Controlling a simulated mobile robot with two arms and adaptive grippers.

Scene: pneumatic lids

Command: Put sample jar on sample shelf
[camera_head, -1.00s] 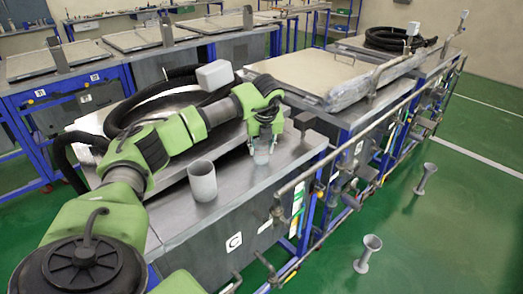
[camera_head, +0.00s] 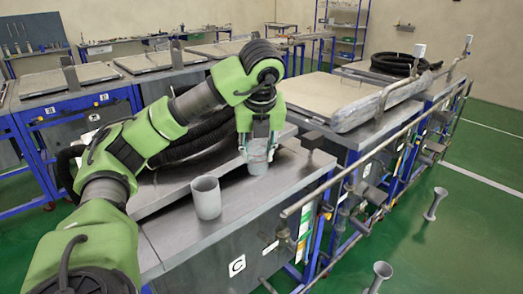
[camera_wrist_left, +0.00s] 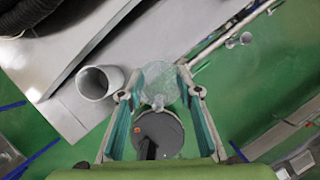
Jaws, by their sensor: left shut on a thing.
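The sample jar, small and translucent, is between the fingers of my left gripper (camera_head: 258,148). The jar (camera_head: 257,165) shows below the fingertips in the head view, above or at the far end of the near metal bench (camera_head: 240,212). I cannot tell for sure whether its base is clear of the bench. In the left wrist view the jar (camera_wrist_left: 160,82) sits between the two teal finger pads. A blue shelf unit (camera_head: 343,40) stands against the back wall; I cannot tell whether it is the sample shelf. My right gripper is not in view.
A grey open cup (camera_head: 206,198) stands on the near bench, left of my gripper. A pipe rail (camera_head: 340,180) runs along the bench's right side. Grey funnel-shaped stands (camera_head: 435,205) are on the green floor, which is open at right.

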